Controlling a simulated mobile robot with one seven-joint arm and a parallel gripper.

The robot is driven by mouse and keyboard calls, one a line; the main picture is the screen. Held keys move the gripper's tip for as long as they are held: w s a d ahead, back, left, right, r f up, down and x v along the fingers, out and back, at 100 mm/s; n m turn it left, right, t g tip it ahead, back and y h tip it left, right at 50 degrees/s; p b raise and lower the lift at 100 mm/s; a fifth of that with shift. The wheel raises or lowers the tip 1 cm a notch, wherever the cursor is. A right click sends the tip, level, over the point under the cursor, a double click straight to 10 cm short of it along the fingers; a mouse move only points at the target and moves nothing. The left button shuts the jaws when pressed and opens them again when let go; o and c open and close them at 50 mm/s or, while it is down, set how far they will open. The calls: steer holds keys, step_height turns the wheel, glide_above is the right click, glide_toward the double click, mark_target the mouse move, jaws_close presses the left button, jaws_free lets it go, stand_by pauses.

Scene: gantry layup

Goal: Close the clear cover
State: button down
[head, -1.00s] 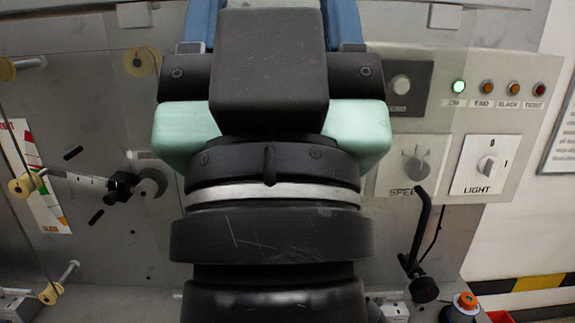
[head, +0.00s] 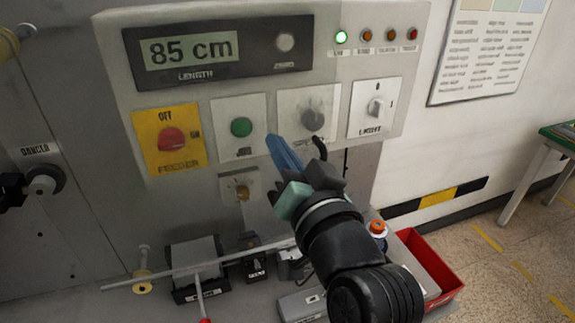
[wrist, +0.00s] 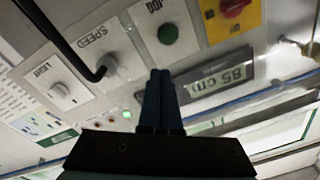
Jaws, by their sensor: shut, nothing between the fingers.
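I cannot clearly make out the clear cover in either current view. A thin straight line runs down the grey machine face (head: 85,130) at the left of the head view, but I cannot tell whether it is a cover edge. My gripper (head: 272,140) has its blue fingers together and empty, in front of the control panel (head: 200,95) below the green button (head: 241,127) and speed knob (head: 313,119). In the wrist view the shut fingers (wrist: 160,75) point toward the panel, below the green button (wrist: 168,33).
A black bent rod (wrist: 88,70) reaches near the speed knob. Below the panel are a grey block (head: 193,253), a long thin bar (head: 220,264) and a red bin (head: 430,265). A yellow feeder switch (head: 170,139) sits left. Open floor lies right.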

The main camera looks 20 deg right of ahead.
steer(key=s+d+f+m+p, duration=0.1)
steer(key=s+d+f+m, duration=1.1)
steer(key=d+f, duration=0.25)
steer(key=w+a+p, duration=0.4)
steer(key=w, duration=0.7)
steer(key=shift+a+f+g+y+p, duration=0.2)
steer(key=shift+a+g+y+p, duration=0.05)
steer(key=shift+g+y+p, duration=0.1)
steer(key=shift+w, duration=0.1)
